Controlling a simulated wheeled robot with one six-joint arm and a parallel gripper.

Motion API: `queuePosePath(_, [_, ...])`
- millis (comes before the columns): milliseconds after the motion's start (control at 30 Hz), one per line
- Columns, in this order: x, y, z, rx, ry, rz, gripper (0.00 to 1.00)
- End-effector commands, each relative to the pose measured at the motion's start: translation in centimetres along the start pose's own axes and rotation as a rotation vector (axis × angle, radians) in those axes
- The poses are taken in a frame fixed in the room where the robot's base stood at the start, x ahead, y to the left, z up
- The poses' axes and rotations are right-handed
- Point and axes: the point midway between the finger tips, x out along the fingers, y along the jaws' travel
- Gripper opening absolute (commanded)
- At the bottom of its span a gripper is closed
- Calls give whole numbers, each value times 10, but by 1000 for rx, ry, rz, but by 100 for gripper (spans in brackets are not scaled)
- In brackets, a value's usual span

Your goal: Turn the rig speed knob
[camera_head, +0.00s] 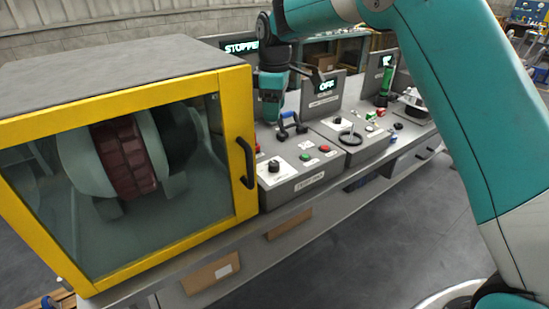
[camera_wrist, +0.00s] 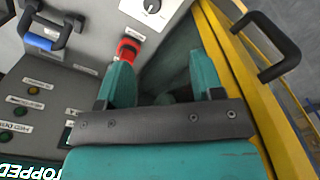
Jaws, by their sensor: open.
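A black knob on a white dial plate (camera_head: 274,166) sits on the sloped front panel beside the yellow enclosure. Its label is too small to read. A knob with a white pointer line on a white plate (camera_wrist: 152,6) shows at the top edge of the wrist view, partly cut off. My gripper (camera_head: 271,118) points down behind this panel, apart from the knob. In the wrist view its two teal fingers (camera_wrist: 160,66) are spread with nothing held between them. A red switch (camera_wrist: 128,48) lies just beyond the left finger, between it and the knob.
The yellow-framed enclosure (camera_head: 244,120) with its black door handle (camera_head: 246,162) stands close to my gripper. A blue-and-black handle (camera_head: 290,125), green button (camera_head: 305,157) and red button (camera_head: 325,148) are nearby. Open floor lies in front.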

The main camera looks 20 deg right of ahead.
Motion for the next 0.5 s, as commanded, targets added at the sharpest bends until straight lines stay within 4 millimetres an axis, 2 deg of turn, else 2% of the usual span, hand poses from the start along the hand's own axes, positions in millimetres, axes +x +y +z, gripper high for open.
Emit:
queuePosePath(100, [7,13,-3,-21,-11,-1,61])
queuePosePath(267, [23,16,-4,-27,-15,-2,61])
queuePosePath(500, [72,15,-2,-26,-16,-4,61])
